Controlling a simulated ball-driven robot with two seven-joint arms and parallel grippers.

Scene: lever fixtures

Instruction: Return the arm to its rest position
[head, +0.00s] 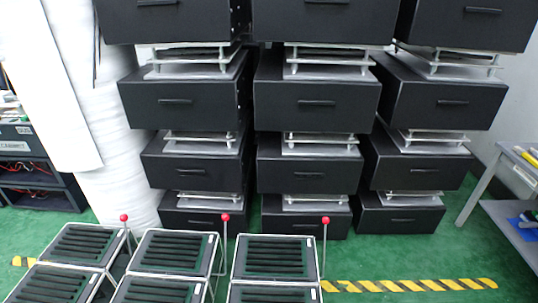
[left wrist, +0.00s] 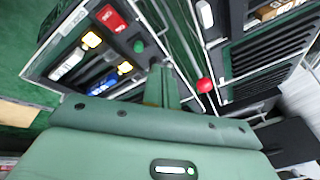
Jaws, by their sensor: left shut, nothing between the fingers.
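Neither of my arms shows in the head view. My left gripper (left wrist: 163,88) shows in the left wrist view as green fingers close together, shut and empty, in front of the lever fixtures. A red lever knob (left wrist: 204,85) on a thin metal rod is just right of the fingers in that view; a small gap shows between them. In the head view three upright levers with red knobs stand at the fixtures: left (head: 124,217), middle (head: 225,217) and right (head: 325,220). My right gripper is in neither view.
Slatted black fixtures (head: 175,252) in metal frames fill the lower left of the head view. Stacked black drawer boxes (head: 315,102) stand behind. A grey table (head: 512,205) is at right. A panel with a red switch (left wrist: 110,18) is upper left in the wrist view.

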